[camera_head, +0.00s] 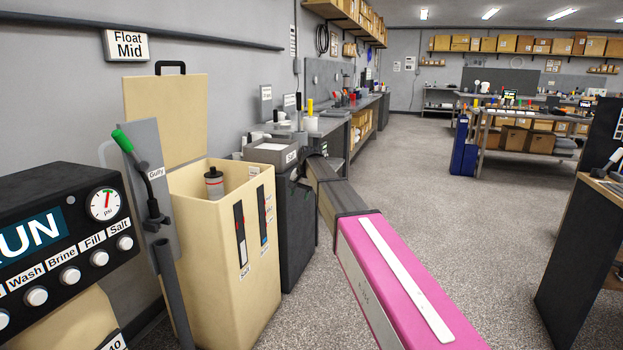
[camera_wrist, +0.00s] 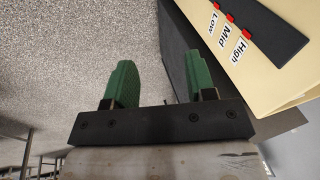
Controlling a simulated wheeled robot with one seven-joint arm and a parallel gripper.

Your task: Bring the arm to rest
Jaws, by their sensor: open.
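My gripper (camera_wrist: 161,80) shows in the wrist view with its two green fingers spread apart. Nothing is between them; speckled floor and a dark surface show behind. The right finger appears close to the dark surface beside a tan box, but I cannot tell whether they touch. In the head view my pink and grey arm reaches forward from the lower right toward a black cabinet (camera_head: 294,225).
A tan bin (camera_head: 205,280) with a raised lid stands left of my arm, beside a green-handled lever (camera_head: 145,170) and control panel (camera_head: 60,240). The tan box (camera_wrist: 270,75) bears Low, Mid and High labels. Speckled floor (camera_head: 430,190) is open to the right, up to a dark bench (camera_head: 570,265).

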